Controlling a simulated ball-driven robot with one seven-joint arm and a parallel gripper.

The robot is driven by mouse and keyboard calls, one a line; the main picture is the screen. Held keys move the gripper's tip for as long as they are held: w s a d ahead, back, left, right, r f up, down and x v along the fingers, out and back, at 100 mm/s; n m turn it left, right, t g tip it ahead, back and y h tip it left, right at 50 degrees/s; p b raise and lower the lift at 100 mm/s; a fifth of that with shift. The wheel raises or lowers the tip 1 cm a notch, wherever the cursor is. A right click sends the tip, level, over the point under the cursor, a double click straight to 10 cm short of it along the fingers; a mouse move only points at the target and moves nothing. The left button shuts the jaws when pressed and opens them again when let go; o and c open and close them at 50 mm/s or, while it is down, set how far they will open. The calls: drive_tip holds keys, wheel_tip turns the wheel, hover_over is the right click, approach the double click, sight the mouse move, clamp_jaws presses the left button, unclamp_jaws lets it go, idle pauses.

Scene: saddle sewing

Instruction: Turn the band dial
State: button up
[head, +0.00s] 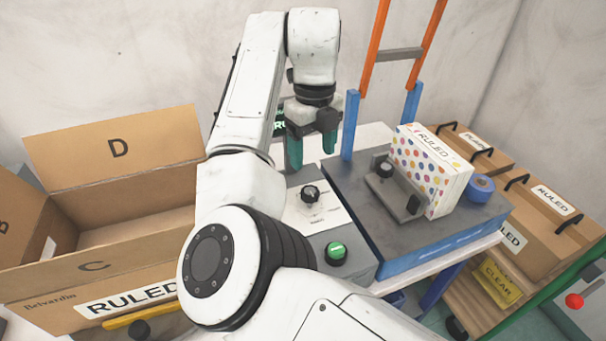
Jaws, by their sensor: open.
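The band dial looks to be the black knob (310,194) on a white plate (316,212) on top of a grey control box in the middle of the head view. The lettering on the plate is too small to read. My gripper (311,150) has two dark green fingers pointing down. It is open and empty, above and behind the knob and apart from it. A green round button (336,252) sits on the same box, in front of the plate.
A blue-edged grey machine (420,240) with a dotted box (430,172) and blue tape roll (481,187) stands right of the knob. An orange and blue frame (398,54) rises behind. An open carton (120,215) lies left; closed RULED cartons (545,210) stand far right.

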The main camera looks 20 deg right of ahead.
sight(311, 191)
drive_tip(key=f, duration=0.5)
drive_tip(key=f+p, duration=0.1)
drive_tip(key=f, duration=0.4)
drive_tip(key=shift+w+f, duration=0.2)
drive_tip(key=shift+f, duration=0.15)
drive_tip(key=c, duration=1.1)
